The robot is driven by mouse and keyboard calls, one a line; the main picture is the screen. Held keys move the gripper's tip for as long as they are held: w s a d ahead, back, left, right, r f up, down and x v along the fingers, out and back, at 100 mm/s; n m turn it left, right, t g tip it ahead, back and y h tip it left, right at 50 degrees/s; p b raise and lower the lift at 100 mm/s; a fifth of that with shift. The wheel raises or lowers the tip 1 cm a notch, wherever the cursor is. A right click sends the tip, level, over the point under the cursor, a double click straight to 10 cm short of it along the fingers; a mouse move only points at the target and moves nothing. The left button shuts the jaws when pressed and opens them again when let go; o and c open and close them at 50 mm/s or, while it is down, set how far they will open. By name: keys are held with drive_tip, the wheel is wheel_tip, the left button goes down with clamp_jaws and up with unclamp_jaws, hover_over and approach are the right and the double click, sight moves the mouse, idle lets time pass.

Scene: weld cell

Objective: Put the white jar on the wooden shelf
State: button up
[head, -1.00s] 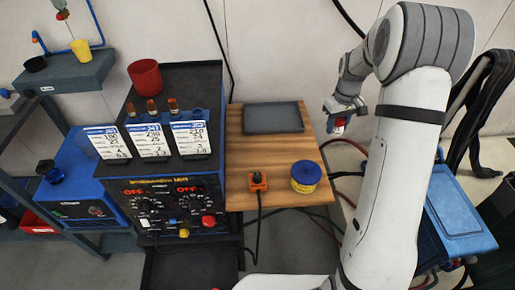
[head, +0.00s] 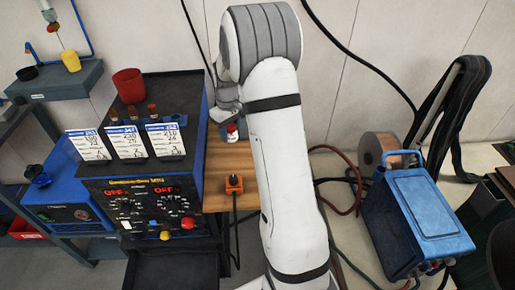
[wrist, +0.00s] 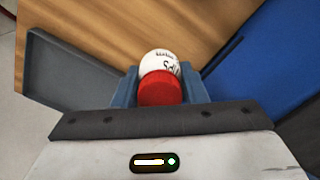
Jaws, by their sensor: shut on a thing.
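The white jar with a red lid (wrist: 160,62) is between the fingers of my gripper (wrist: 160,92), lid toward the wrist camera. My gripper is shut on it. In the head view the jar (head: 232,132) shows small beside my arm, below my gripper (head: 230,117). The wooden shelf (head: 217,185) is partly hidden behind my arm in the head view. Its wood (wrist: 110,22) lies beneath the jar in the wrist view. I cannot tell the height between them.
A grey tray (wrist: 62,75) lies on the shelf, left in the wrist view. The blue side of the welding machine (wrist: 265,60) stands on the right there. An orange connector (head: 234,184) with a cable sits on the shelf.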

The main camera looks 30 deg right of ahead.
sight(234, 159)
drive_tip(key=shift+s, duration=0.15)
drive_tip(key=shift+f, duration=0.15)
wheel_tip(234, 159, down, 10)
drive_tip(key=shift+r+p, duration=0.2)
drive_tip(key=shift+p, duration=0.1)
drive_tip(key=shift+f, duration=0.25)
drive_tip(key=o, duration=1.1)
drive_tip(key=shift+r, duration=0.1)
